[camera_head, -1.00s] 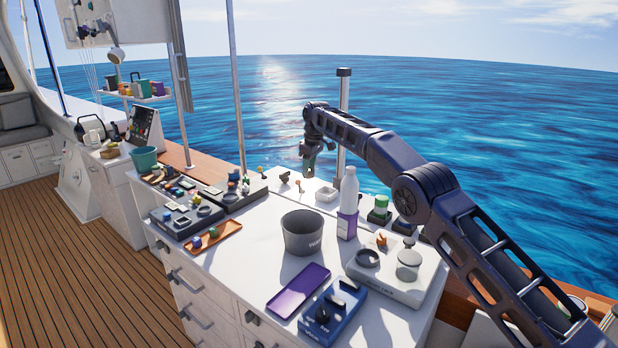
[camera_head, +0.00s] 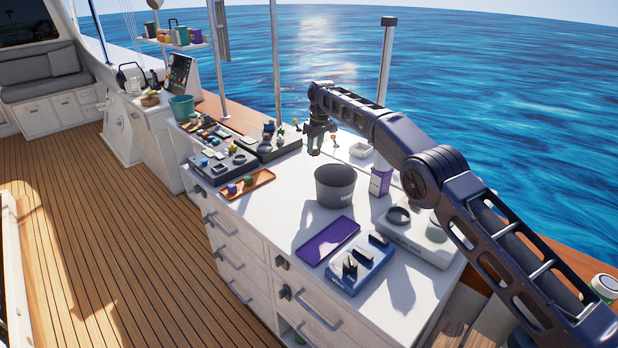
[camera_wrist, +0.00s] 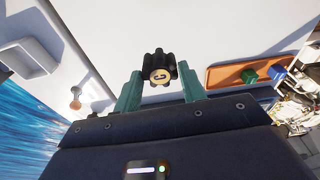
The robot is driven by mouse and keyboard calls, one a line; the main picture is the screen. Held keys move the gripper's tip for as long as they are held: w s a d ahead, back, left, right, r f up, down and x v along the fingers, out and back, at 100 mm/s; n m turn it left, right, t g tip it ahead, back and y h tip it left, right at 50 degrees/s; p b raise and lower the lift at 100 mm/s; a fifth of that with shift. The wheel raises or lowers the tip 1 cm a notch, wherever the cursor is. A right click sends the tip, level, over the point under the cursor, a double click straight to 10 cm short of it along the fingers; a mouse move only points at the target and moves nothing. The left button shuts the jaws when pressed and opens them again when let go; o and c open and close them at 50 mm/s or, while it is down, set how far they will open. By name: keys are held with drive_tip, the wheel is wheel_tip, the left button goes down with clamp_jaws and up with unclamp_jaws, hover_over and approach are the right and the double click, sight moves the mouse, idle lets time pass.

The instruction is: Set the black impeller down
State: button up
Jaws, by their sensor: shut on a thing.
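The black impeller (camera_wrist: 158,62), a lobed wheel with a brass-coloured hub, shows in the wrist view between the teal fingers of my gripper (camera_wrist: 160,84). My gripper is shut on it, with the hub facing the wrist camera. The white counter top (camera_wrist: 215,40) lies beyond it; I cannot tell how big the gap is. In the head view my gripper (camera_head: 316,146) hangs over the counter's far part, behind the grey bin. The impeller cannot be made out clearly there.
The grey bin (camera_head: 335,188) stands mid-counter, with a purple mat (camera_head: 328,240) and a blue rack (camera_head: 360,265) nearer. An orange tray (camera_head: 262,178) with small parts lies left. Dark equipment trays (camera_head: 222,165) crowd the far left.

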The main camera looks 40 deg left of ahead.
drive_tip(key=s+f, duration=0.1)
drive_tip(key=f, duration=0.1)
drive_tip(key=a+f, duration=0.1)
drive_tip(key=f, duration=0.1)
drive_tip(key=s+f, duration=0.1)
drive_tip(key=f, duration=0.1)
drive_tip(key=shift+s+a, duration=0.15)
drive_tip(key=shift+s, duration=0.15)
drive_tip(key=shift+f, duration=2.2)
drive_tip(key=shift+f, duration=0.15)
drive_tip(key=o, duration=1)
drive_tip(key=r, duration=0.4)
drive_tip(key=d+r, duration=0.1)
drive_tip(key=r, duration=0.7)
drive_tip(key=shift+d+r, duration=0.1)
drive_tip(key=shift+d, duration=0.25)
